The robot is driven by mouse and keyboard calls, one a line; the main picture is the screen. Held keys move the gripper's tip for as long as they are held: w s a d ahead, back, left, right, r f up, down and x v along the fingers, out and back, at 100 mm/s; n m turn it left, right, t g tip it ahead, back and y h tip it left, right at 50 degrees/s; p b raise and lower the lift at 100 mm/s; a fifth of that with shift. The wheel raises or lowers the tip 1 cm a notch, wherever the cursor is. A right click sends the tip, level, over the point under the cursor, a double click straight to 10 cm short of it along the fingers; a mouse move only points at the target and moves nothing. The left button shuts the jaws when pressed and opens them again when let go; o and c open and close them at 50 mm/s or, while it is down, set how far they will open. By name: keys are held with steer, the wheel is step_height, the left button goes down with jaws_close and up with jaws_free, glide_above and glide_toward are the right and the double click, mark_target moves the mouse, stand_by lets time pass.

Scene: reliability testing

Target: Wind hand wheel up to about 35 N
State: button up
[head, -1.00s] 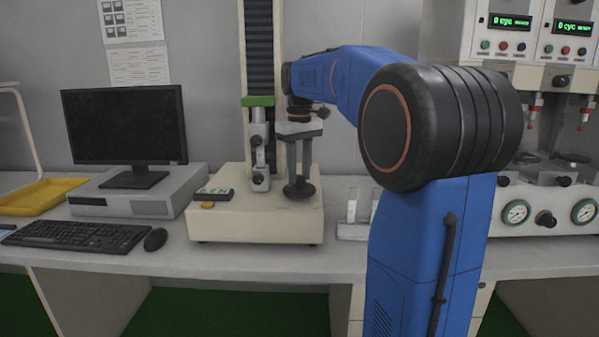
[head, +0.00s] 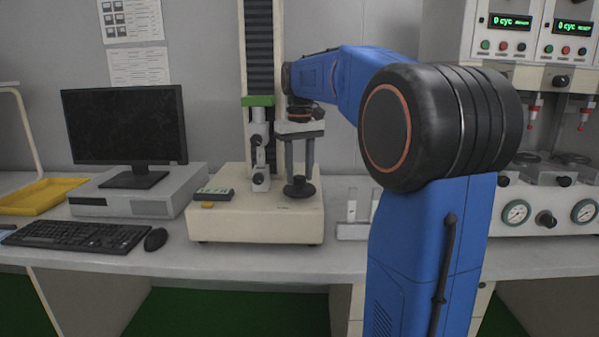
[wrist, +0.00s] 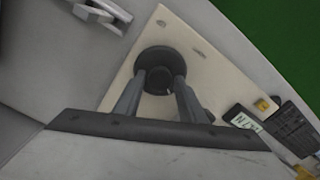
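The black hand wheel (head: 299,189) lies flat on the right part of the cream test stand base (head: 255,225); it also shows in the wrist view (wrist: 155,58). My gripper (head: 299,174) points straight down over it, its two grey fingers reaching the wheel's middle. In the wrist view the fingertips (wrist: 165,84) stand apart at the wheel's centre; whether they press on it is unclear. The small force readout (head: 214,194) sits on the base's left part; its figures are too small to read. In the wrist view the readout (wrist: 244,121) is tilted, showing an "N".
The stand's column with a grey clamp fixture (head: 260,155) rises just left of my gripper. A monitor (head: 125,125), keyboard (head: 75,236) and mouse (head: 155,239) are on the left. A small clear holder (head: 353,212) stands right of the base. A gauge cabinet (head: 547,212) is at far right.

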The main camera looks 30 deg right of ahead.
mark_target(300, 177)
steer(key=shift+o, duration=0.6)
step_height(300, 177, up, 18)
steer(key=shift+f, duration=0.25)
stand_by(0.5)
steer(key=s+a+f+t, duration=0.2)
steer(key=s+a+f, duration=0.8)
steer(key=s+f, duration=0.35)
steer(key=s+a+f+t, duration=0.1)
steer(key=s+a+f, duration=0.1)
steer(key=s+f, duration=0.5)
steer(key=s+a+f+n+t, duration=0.1)
steer(key=s+a+f, duration=0.2)
steer(key=s+f, duration=0.5)
step_height(300, 177, down, 8)
steer(key=shift+s+a+f+n+t, duration=0.1)
steer(key=shift+s+a+n+t, duration=0.1)
steer(key=shift+n+t, duration=0.15)
